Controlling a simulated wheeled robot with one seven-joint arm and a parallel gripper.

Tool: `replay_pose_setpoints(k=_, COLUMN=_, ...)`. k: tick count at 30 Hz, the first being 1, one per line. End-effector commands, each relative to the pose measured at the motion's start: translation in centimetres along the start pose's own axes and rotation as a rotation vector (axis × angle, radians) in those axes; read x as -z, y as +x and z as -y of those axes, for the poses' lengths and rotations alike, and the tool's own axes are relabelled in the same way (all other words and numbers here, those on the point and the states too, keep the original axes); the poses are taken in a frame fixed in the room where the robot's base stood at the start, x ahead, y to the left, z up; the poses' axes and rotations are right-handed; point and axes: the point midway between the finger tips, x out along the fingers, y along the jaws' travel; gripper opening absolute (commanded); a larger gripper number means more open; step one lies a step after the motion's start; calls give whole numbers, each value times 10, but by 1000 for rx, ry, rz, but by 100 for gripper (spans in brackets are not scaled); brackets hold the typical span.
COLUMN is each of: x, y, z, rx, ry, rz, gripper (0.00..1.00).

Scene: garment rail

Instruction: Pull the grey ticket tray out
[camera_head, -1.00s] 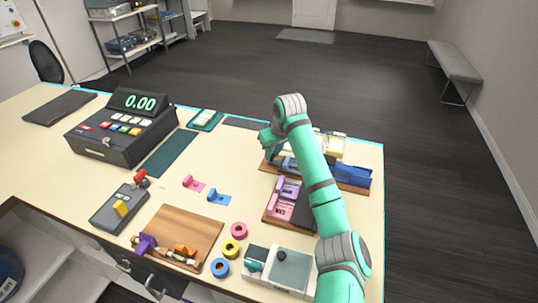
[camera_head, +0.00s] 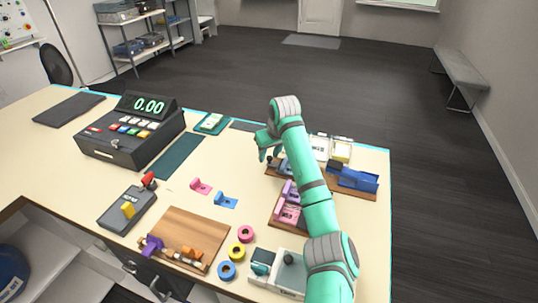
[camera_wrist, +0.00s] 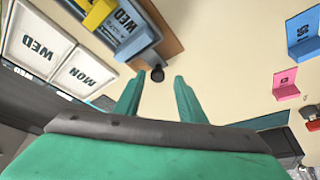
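A blue-grey ticket tray (camera_wrist: 132,38) marked WED shows at the top of the wrist view, on a wooden board. In the head view it is a small grey-blue patch (camera_head: 287,166), partly hidden by my arm. A round dark knob (camera_wrist: 157,74) stands at the tray's near end. My gripper (camera_wrist: 156,88) is open and empty, with the knob just beyond and between its fingertips. I cannot tell its height above the knob. In the head view my gripper (camera_head: 266,150) hangs at the board's left end.
A yellow piece (camera_wrist: 98,14) sits beside the tray. A blue tray (camera_head: 355,180) is right of my arm; pink pieces (camera_head: 288,213) are nearer. Clear counter lies left, towards the dark green mat (camera_head: 176,156).

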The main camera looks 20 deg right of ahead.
Motion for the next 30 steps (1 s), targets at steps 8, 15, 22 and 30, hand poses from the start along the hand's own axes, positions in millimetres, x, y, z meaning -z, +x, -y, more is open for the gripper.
replay_pose_setpoints(k=8, x=0, y=-6, z=-1, rx=-1, ry=1, rz=1, gripper=36)
replay_pose_setpoints(k=15, x=1, y=-46, z=1, rx=-1, ry=-2, rz=-2, gripper=36)
replay_pose_setpoints(k=22, x=0, y=-86, z=1, rx=0, ry=-2, rz=-1, gripper=36)
replay_pose_setpoints(k=30, x=0, y=-107, z=1, rx=0, ry=-2, rz=-1, gripper=36)
